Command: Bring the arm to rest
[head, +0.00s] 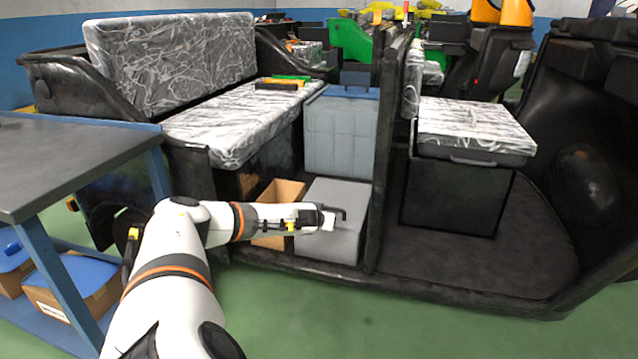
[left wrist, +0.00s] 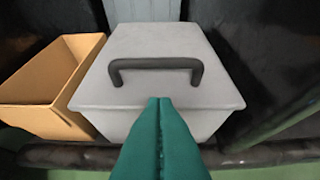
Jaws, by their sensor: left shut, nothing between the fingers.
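My left arm reaches in from the left in the head view, with its gripper (head: 328,217) in front of a grey box (head: 345,198) on the rickshaw floor. In the left wrist view the two green fingers (left wrist: 158,102) are shut together with nothing between them. They point toward the grey box (left wrist: 160,60), which has a dark handle (left wrist: 156,65) on its lid. The fingertips appear just below and in front of the handle; I cannot tell whether they touch the box. My right arm and gripper show in neither view.
An open cardboard box (head: 284,192) stands left of the grey box. A large grey-blue bin (head: 340,135) is behind it. A workbench (head: 70,165) stands at the left, with boxes below. The rickshaw's wrapped seats (head: 235,120) surround the area. Green floor (head: 400,330) is clear in front.

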